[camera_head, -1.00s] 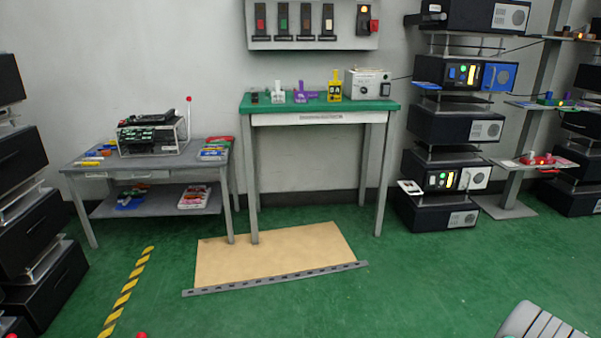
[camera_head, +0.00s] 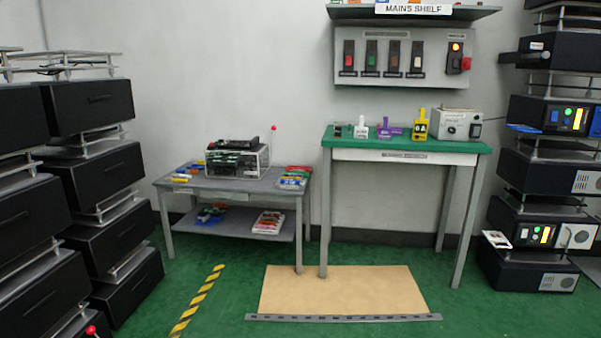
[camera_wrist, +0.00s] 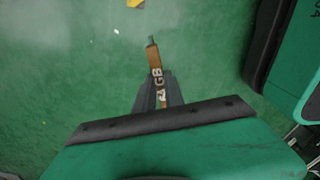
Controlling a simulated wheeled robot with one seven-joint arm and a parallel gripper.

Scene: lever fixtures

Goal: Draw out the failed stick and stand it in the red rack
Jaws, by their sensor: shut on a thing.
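My gripper (camera_wrist: 158,92) is shut on a narrow orange-brown stick (camera_wrist: 153,58) in the wrist view. The stick has white lettering that reads "GB" and a grey-green end pointing away from me. Green floor shows beneath it. In the head view my gripper is not seen. A clear-sided case (camera_head: 238,162) with green boards stands on the grey table. A small red item (camera_head: 299,168) lies at that table's right end; I cannot tell whether it is the red rack.
The grey table (camera_head: 225,187) has a lower shelf with coloured items. A green-topped bench (camera_head: 400,145) stands to its right, with a tan mat (camera_head: 340,290) on the floor in front. Black cabinet stacks (camera_head: 105,195) stand at the left. Green floor is open around the yellow-black stripe (camera_head: 200,297).

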